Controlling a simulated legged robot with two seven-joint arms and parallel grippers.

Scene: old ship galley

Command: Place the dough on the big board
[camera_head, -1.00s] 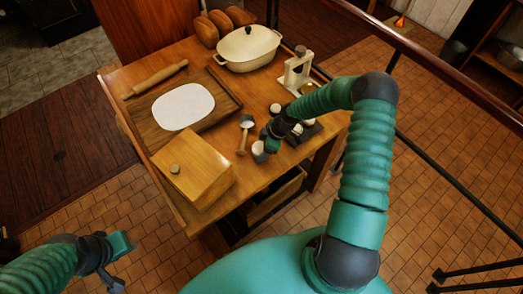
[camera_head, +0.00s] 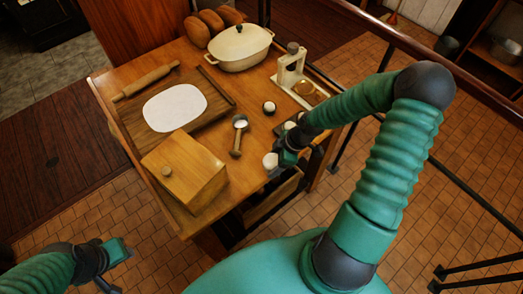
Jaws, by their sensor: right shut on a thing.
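My right gripper (camera_head: 279,161) is shut on a small white dough ball (camera_head: 270,160), near the table's front right edge. Fingers and arm hide part of the ball's right side; I cannot tell whether it touches the tabletop. The big wooden board (camera_head: 218,112) lies at the left of the table, left of and beyond this gripper. A flat white oval sheet (camera_head: 175,107) lies on it.
A rolling pin (camera_head: 146,80), a lidded cream pot (camera_head: 240,48), loaves (camera_head: 213,22) and a cream press (camera_head: 291,70) are farther back.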

